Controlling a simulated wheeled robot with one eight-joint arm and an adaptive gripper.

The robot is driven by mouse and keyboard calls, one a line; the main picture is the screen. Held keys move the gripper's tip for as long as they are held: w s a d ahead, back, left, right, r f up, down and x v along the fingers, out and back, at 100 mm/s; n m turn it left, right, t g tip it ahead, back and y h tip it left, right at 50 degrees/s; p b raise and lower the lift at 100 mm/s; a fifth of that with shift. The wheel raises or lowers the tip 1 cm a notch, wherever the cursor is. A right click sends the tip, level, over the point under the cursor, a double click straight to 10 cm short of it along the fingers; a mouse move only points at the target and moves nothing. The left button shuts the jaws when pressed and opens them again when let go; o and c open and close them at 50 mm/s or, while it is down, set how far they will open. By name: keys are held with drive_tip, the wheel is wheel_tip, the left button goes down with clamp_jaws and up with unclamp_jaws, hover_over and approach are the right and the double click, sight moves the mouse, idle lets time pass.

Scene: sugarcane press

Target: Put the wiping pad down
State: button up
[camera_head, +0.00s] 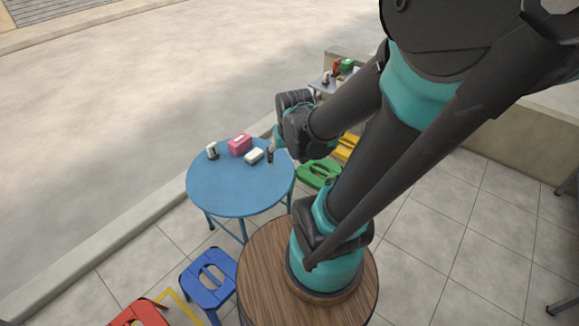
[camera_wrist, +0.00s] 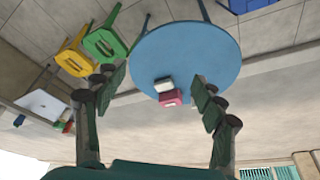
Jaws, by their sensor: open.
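The wiping pad appears to be the pale, flat block (camera_head: 254,156) lying on the blue round table (camera_head: 225,190). It also shows in the wrist view (camera_wrist: 163,84), beside a pink box (camera_wrist: 171,97). My gripper (camera_head: 271,152) is over the table's far right edge, just right of the pad in the head view. In the wrist view my gripper (camera_wrist: 160,80) has its fingers wide apart, with nothing held between them. The pad lies on the tabletop beyond the fingers, apart from them.
The pink box (camera_head: 239,145) and a small white-and-dark item (camera_head: 212,151) stand on the blue table. Its near half is bare. Green (camera_head: 319,173) and yellow (camera_head: 347,147) stools stand to the right. A blue stool (camera_head: 208,278) and a wooden round table (camera_head: 262,270) are nearer.

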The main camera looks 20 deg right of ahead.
drive_tip(key=shift+s+f+n, duration=0.2)
drive_tip(key=shift+s+f, duration=0.05)
drive_tip(key=shift+s, duration=0.65)
drive_tip(key=shift+s+f+n, duration=0.2)
drive_tip(key=shift+s+f, duration=0.05)
drive_tip(key=shift+s, duration=0.6)
